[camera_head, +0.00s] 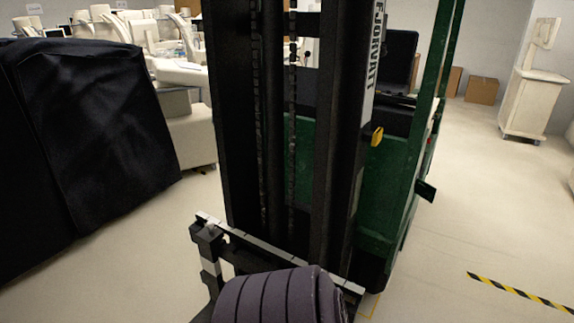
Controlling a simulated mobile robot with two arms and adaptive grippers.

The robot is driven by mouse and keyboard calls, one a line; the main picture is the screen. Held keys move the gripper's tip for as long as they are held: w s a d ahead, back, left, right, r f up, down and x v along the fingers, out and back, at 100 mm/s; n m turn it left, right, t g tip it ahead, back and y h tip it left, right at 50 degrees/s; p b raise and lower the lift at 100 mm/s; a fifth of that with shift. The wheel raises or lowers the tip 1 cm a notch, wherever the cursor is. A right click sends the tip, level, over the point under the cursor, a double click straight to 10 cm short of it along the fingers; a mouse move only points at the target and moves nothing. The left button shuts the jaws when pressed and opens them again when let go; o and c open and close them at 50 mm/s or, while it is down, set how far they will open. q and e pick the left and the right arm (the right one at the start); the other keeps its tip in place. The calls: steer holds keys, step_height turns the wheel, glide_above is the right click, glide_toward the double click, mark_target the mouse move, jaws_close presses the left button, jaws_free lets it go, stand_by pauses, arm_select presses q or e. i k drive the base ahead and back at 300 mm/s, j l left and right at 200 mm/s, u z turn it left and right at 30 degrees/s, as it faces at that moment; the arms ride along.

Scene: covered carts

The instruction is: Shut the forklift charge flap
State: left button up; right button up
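The forklift (345,150) stands upright in the middle of the head view, with a black mast with chains and a green body behind it. A small black plate (426,190) sticks out from the right side of the green body. It may be the charge flap, but I cannot tell for sure. A small yellow part (377,136) shows beside the mast's right upright. Neither of my grippers is in view.
A dark ribbed roll (275,298) sits low in front of the forklift's carriage. A black-covered cart (90,140) stands at the left. Pale equipment fills the back left. A pale cart (530,95) and cardboard boxes (481,90) stand at the back right. The right floor is mostly clear, with striped tape (520,293).

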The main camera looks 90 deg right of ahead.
mark_target(426, 191)
steer(key=z, duration=3.75)
